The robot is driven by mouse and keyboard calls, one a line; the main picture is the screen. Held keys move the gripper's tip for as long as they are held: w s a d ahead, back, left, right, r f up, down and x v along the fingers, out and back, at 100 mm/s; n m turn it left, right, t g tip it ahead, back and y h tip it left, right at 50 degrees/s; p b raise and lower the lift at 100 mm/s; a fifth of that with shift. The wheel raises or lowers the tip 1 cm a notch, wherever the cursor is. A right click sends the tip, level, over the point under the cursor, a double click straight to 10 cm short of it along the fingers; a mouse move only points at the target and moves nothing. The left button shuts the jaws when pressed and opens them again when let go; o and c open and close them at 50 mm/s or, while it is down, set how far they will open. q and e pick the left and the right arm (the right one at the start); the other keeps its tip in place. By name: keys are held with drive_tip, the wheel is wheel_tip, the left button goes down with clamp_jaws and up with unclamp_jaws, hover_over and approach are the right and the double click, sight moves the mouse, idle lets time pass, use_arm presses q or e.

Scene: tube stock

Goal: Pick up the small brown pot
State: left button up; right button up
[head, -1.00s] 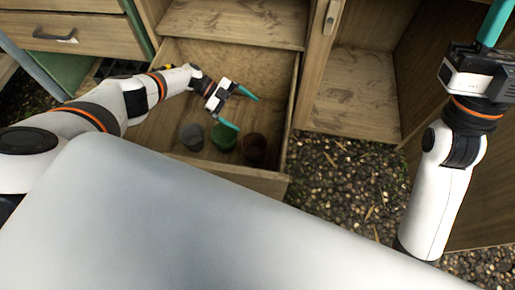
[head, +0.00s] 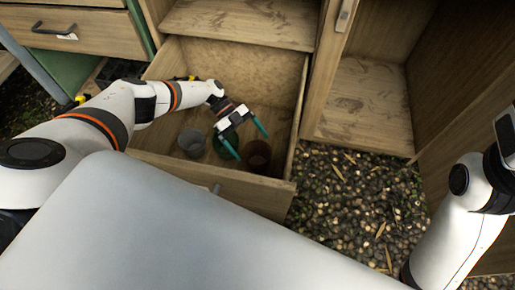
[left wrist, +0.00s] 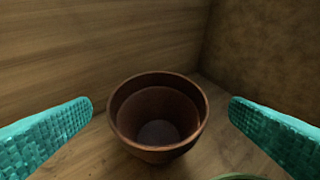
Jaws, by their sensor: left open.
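The small brown pot (head: 257,158) stands upright in the open drawer, at the right end of a row of pots. In the left wrist view the brown pot (left wrist: 157,142) is empty, its open mouth showing between and beyond the two teal fingers. My left gripper (head: 250,146) is open and empty, reaching down into the drawer. Its fingertips in the wrist view (left wrist: 161,104) lie on either side of the pot, with gaps on both sides. My right arm is at the right edge of the head view; its fingers are out of frame.
A grey pot (head: 192,142) and a green pot (head: 224,146) stand left of the brown pot; the green one is partly behind my finger. The drawer's front wall (head: 215,178) and right wall (head: 297,130) are close by. Gravel (head: 355,200) lies right of the drawer.

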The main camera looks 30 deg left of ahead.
sight(266, 163)
use_arm(q)
drive_tip(key=b+x, duration=0.1)
drive_tip(key=x, duration=0.3)
drive_tip(key=shift+d+f, duration=0.1)
drive_tip(key=shift+d, duration=0.15)
drive_tip(key=c, duration=1)
